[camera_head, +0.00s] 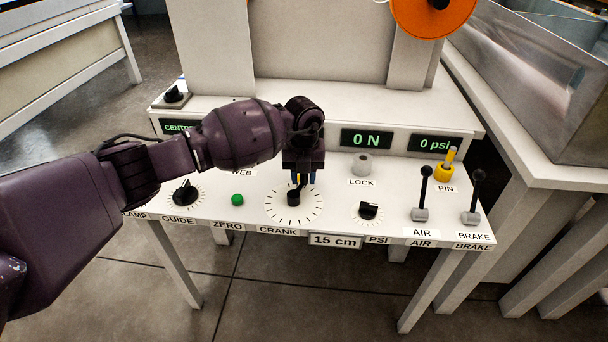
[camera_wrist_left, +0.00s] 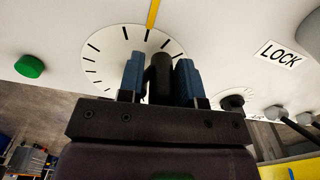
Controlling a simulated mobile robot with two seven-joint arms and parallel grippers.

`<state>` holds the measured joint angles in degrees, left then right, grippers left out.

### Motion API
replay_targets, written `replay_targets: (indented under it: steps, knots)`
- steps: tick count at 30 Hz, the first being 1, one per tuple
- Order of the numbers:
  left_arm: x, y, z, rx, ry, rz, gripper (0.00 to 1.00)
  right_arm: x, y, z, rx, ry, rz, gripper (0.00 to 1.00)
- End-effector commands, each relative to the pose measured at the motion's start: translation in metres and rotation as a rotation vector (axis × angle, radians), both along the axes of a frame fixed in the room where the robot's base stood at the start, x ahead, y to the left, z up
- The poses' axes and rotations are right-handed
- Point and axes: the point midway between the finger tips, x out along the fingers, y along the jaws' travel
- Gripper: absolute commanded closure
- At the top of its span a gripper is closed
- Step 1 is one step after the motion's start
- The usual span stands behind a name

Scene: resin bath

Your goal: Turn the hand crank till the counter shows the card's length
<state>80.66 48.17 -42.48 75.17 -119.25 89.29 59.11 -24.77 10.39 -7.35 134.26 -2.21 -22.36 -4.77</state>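The hand crank (camera_head: 293,198) is a small black hub and handle on a white round dial with tick marks, labelled CRANK, on the panel. My left gripper (camera_head: 300,178) points down over it. The card (camera_head: 335,240) on the panel's front edge reads 15 cm. I see no length counter; my arm covers part of the display row. My right gripper is not in view.
A green ZERO button (camera_head: 237,200) and the GUIDE knob (camera_head: 185,192) are left of the crank. The LOCK knob (camera_head: 362,164), PSI knob (camera_head: 368,210), yellow pin (camera_head: 445,171) and AIR lever (camera_head: 423,190) are right. Displays read 0 N (camera_head: 366,139) and 0 psi (camera_head: 435,144).

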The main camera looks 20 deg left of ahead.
Motion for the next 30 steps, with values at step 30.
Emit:
replay_targets:
  steps: [30]
  knots:
    - [-0.003, -0.02, 0.003, -0.011, -0.005, -0.255, 0.96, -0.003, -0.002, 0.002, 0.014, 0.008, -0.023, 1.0]
